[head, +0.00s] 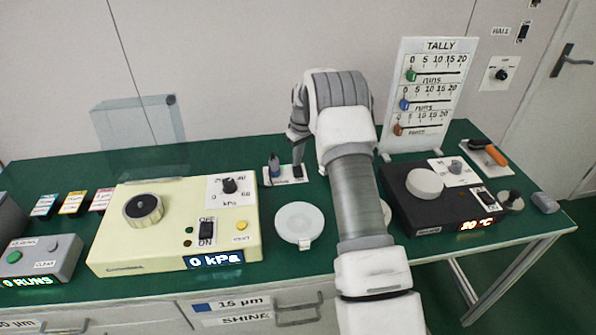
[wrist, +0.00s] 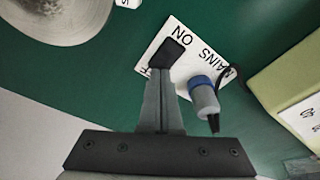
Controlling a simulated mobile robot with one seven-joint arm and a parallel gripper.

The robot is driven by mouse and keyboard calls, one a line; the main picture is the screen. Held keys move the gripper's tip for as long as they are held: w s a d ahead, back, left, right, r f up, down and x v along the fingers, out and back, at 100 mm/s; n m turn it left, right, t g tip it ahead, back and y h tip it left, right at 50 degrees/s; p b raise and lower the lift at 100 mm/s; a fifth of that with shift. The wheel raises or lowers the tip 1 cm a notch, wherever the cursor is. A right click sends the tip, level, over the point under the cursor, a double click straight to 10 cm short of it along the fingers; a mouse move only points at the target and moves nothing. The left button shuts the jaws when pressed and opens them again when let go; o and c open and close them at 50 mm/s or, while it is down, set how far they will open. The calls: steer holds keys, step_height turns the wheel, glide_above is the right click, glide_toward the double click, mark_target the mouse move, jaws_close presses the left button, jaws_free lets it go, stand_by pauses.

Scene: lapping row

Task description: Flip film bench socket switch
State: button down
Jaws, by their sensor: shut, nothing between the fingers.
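The white mains socket plate (head: 284,182) lies on the green bench behind the cream control box. It reads "MAINS ON" in the wrist view (wrist: 208,50). A blue and grey plug (head: 274,168) stands in its left part; it also shows in the wrist view (wrist: 205,98). The black switch (head: 297,171) is on the plate's right part. My gripper (head: 297,152) is shut and empty, pointing down over the switch. In the wrist view its fingertips (wrist: 167,68) overlap a black piece at the switch's place. I cannot tell whether they touch it, and the rocker's tilt is hidden.
The cream box (head: 165,245) with dial and "0 kPa" display stands left. A white round dish (head: 299,223) lies in front of the socket. A dark hotplate box (head: 437,208) and the tally board (head: 428,95) stand right. A clear shield (head: 140,125) stands back left.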

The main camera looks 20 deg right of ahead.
mark_target(298, 168)
steer(key=shift+f+b, duration=0.35)
steer(key=shift+f, duration=0.3)
steer(key=shift+r+p, duration=2.05)
steer(key=shift+r, duration=1.45)
